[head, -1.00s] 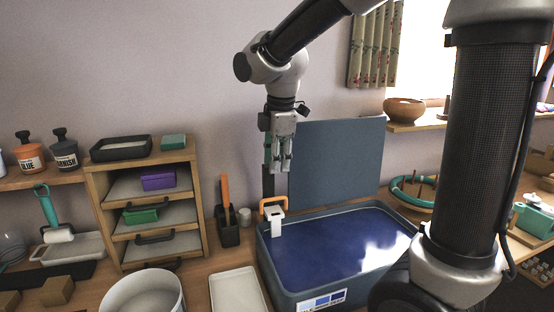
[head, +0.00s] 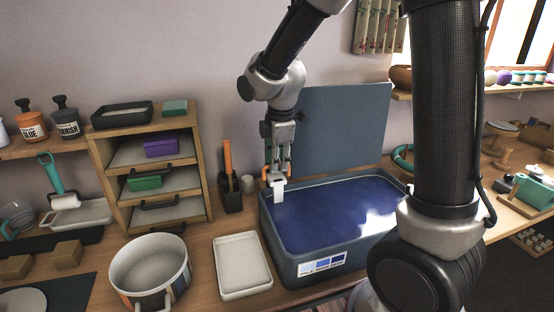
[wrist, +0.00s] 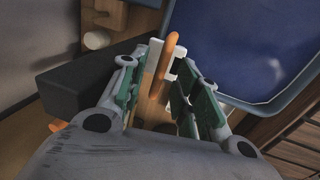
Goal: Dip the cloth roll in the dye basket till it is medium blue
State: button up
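The dye basket (head: 372,254) is a grey-blue tub of dark blue liquid, its lid (head: 342,125) standing open behind. Its front label (head: 321,264) shows several blue shades. A white piece (head: 279,192), which I take for the cloth roll, sits at the tub's left end under an orange handle (wrist: 171,42). My gripper (head: 277,172) is down at this handle, fingers pointing down. In the wrist view my gripper (wrist: 162,92) has its fingers apart, with the orange handle between them. A gap shows beside the handle. The white piece looks pale and above the liquid.
A white tray (head: 244,284) and a round pot (head: 122,270) stand left of the tub. A wooden drawer shelf (head: 207,165) stands farther left.

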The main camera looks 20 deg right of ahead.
grip_shut()
jog(key=shift+r, duration=0.1)
notch_tip(320, 180, up, 14)
jog(key=shift+f, duration=0.25)
grip_release()
jog(key=shift+f, duration=0.15)
